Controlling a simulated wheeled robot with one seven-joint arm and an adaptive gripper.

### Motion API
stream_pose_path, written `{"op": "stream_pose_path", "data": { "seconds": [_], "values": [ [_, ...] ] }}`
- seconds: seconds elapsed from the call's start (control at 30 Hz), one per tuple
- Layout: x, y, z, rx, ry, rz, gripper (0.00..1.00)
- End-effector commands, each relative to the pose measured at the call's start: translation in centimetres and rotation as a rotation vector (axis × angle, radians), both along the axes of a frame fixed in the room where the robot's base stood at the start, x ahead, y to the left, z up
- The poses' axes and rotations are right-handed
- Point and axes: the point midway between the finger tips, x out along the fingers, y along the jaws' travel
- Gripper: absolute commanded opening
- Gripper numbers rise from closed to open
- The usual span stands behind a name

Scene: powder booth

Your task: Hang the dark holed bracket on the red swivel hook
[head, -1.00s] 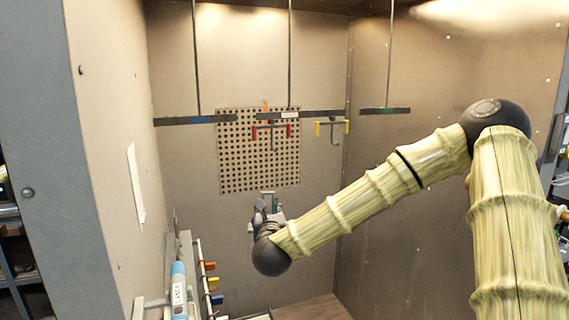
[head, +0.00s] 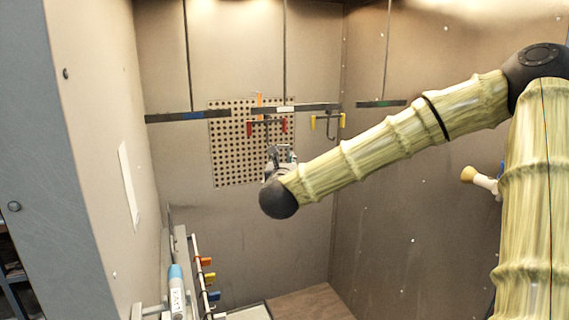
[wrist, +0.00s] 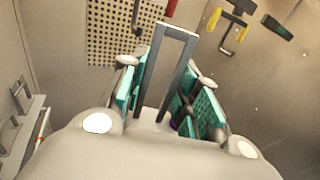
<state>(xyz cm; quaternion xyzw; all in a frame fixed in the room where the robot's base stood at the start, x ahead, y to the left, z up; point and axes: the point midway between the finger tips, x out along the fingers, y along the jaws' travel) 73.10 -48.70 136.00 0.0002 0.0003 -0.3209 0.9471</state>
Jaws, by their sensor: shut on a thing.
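The red swivel hook (head: 252,127), with red end pieces and a dark hook below, hangs from a dark bar on the booth's back side. In the wrist view, one red end (wrist: 170,8) shows at the top edge. My gripper (head: 281,156) is just below the red hook in the head picture; depth between them is unclear. In the wrist view, my gripper (wrist: 168,92) is shut on the dark bracket (wrist: 176,31), a grey frame standing up between the teal-padded fingers. The bracket's lower part is hidden by the gripper.
A yellow-ended hook (head: 328,122) hangs right of the red one, and an orange piece (head: 258,99) shows above. A perforated panel (head: 228,160) is behind. Coloured clips (head: 207,277) and a blue-capped bottle (head: 176,290) are low left. Open air lies below my gripper.

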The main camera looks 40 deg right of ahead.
Motion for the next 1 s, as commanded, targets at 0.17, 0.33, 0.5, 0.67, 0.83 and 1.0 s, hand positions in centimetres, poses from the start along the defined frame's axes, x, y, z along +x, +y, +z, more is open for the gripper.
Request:
{"op": "stream_pose_path", "data": {
  "seconds": [0.17, 0.33, 0.5, 0.67, 0.83, 1.0],
  "values": [
    [1.1, -0.3, 0.2, -0.001, -0.002, -0.001, 0.00],
    [2.0, -0.6, 0.1, -0.001, 0.000, 0.000, 0.00],
    [3.0, -0.8, 0.0, -0.001, -0.001, -0.001, 0.00],
    [4.0, -1.0, 0.0, -0.002, -0.001, -0.001, 0.00],
    [5.0, -1.3, -0.1, -0.001, -0.001, -0.001, 0.00],
    [5.9, -1.5, -0.1, -0.001, 0.000, -0.001, 0.00]
  ]
}}
